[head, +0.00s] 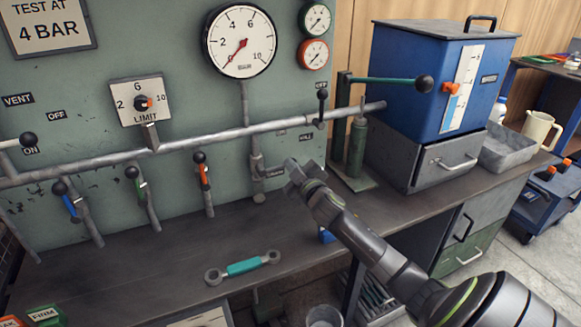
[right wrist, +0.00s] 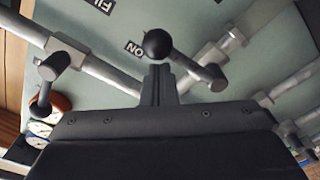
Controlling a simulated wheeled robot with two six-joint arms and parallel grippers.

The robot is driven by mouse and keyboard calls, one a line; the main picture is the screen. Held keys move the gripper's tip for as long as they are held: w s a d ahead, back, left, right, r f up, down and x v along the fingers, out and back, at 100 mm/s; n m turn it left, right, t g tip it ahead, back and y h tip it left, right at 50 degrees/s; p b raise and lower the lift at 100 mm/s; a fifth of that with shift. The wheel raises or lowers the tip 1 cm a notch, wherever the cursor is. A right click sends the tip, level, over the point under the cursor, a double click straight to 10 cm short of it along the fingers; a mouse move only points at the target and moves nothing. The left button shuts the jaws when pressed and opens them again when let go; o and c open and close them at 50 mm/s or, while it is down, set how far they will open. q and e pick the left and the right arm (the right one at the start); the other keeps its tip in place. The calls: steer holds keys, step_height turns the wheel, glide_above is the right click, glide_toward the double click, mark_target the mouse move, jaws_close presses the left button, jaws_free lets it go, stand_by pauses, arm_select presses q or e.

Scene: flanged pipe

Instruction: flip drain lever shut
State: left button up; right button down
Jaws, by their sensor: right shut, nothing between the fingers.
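The lever by my right gripper (head: 291,174), which I take to be the drain lever (head: 270,173), is on a fitting of the vertical pipe below the large gauge. Its arm points right, and the gripper hides its knob in the head view. In the right wrist view its black ball knob (right wrist: 157,45) stands at the tips of my right gripper (right wrist: 157,82), its arm running to a valve. The gripper is shut and empty, close to the knob; I cannot tell whether they touch. No drain label is readable. My left gripper is out of view.
The fill lever (head: 322,105) stands upright on the main pipe (head: 230,134). A teal-handled wrench (head: 243,267) lies on the bench (head: 150,270). A hand pump (head: 357,140) and blue tank (head: 430,85) stand at right.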

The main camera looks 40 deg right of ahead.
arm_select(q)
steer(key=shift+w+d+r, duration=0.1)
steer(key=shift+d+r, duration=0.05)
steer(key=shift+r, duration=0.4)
arm_select(e)
steer(key=shift+d+f, duration=0.1)
steer(key=shift+f, duration=0.2)
steer(key=shift+r, duration=0.1)
